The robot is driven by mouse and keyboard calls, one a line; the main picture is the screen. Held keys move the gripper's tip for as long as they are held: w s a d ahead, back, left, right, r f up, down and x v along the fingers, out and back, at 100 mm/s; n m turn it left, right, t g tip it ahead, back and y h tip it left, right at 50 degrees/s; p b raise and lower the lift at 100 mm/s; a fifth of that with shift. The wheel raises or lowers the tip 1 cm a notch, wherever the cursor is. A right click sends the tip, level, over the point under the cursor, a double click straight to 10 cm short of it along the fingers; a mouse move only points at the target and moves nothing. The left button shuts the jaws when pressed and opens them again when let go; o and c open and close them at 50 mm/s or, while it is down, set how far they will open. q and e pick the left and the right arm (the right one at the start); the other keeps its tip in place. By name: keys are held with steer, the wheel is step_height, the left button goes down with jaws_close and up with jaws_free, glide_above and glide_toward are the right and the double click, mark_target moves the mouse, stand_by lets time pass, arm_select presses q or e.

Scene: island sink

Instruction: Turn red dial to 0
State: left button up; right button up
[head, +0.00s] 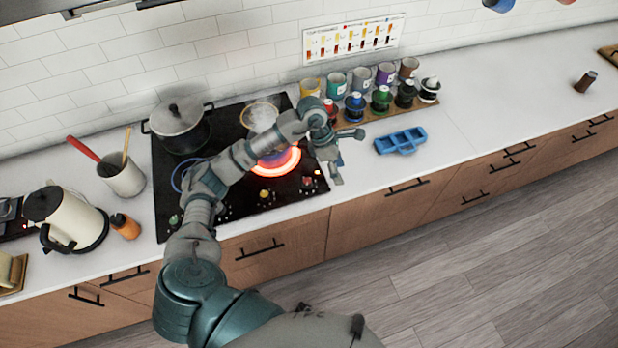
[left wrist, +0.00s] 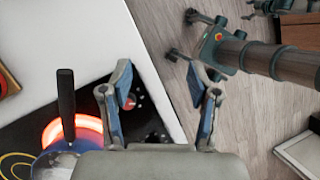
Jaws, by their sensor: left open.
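The red dial (head: 307,181) sits at the right end of the dial row on the black cooktop's front edge. My left gripper (head: 349,157) is above the cooktop's right front corner, just right of the red dial, open and empty. The dial's setting is too small to read. My right gripper (left wrist: 182,35) shows in the left wrist view over the floor, its fingers apart and empty.
A burner (head: 291,161) glows red under a pan, partly behind my left arm. A lidded pot (head: 180,127) stands at the back left. Several jars line the rack to the right.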

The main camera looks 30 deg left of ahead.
mark_target(307, 180)
arm_select(q)
steer(key=a+r+y, duration=0.3)
steer(key=a+y, duration=0.1)
steer(key=a, duration=0.7)
steer(key=shift+n+y, duration=0.3)
steer(key=shift+n, duration=0.1)
steer(key=f, duration=0.5)
steer(key=f+p, duration=0.1)
steer(key=f, duration=0.5)
steer(key=f+p, duration=0.1)
steer(key=f, duration=0.5)
steer(key=shift+w+d+f, duration=0.2)
steer(key=shift+d, duration=0.05)
arm_select(e)
steer(key=s, duration=0.2)
steer(key=s+r, duration=0.1)
steer(key=shift+s+d, duration=0.2)
steer(key=shift+d, duration=0.1)
arm_select(q)
steer(key=c, duration=1.2)
arm_select(e)
steer(key=shift+f, duration=0.1)
